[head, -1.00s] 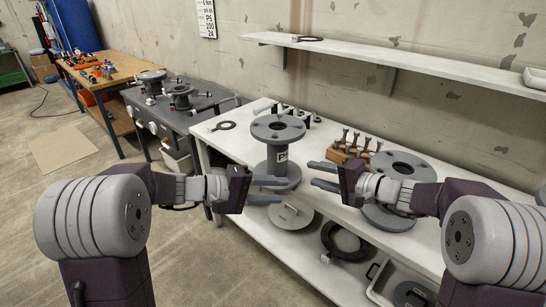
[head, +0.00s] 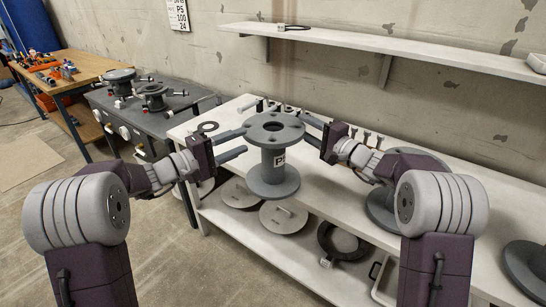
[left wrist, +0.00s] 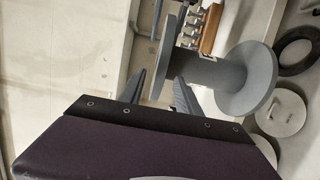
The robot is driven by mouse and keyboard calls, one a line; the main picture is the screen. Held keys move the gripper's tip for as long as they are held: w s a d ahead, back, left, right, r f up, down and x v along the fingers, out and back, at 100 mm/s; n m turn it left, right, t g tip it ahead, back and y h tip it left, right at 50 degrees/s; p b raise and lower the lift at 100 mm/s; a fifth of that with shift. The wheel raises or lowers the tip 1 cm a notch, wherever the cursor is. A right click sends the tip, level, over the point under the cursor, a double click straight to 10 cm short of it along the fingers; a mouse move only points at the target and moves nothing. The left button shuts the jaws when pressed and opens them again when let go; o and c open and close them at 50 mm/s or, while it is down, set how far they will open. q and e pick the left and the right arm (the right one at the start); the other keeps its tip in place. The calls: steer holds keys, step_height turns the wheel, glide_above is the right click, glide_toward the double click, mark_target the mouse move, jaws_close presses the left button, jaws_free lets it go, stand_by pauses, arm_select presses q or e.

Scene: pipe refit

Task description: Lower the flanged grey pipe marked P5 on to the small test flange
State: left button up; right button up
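The flanged grey pipe (head: 267,163) with a partly visible "P5" label is upright at the white bench's front edge. It also shows in the left wrist view (left wrist: 203,68). I cannot tell whether it rests on the bench or hangs clear. My left gripper (head: 246,139) is open at the left side of its upper flange, one finger above the other. My right gripper (head: 303,125) is open at the right side of that flange. Two flanged grey fittings (head: 153,90) (head: 119,75) stand on the dark grey bench; I cannot tell which is the small test flange.
The dark grey bench (head: 190,98) stands left, with floor (head: 40,165) in front.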

mark_target(246, 138)
arm_select(q)
steer(key=x, duration=0.5)
arm_select(e)
steer(key=x, duration=0.5)
arm_select(q)
jaws_close()
arm_select(e)
jaws_close()
arm_select(q)
steer(key=shift+a, duration=0.1)
stand_by(0.5)
arm_select(e)
steer(key=shift+r, duration=0.1)
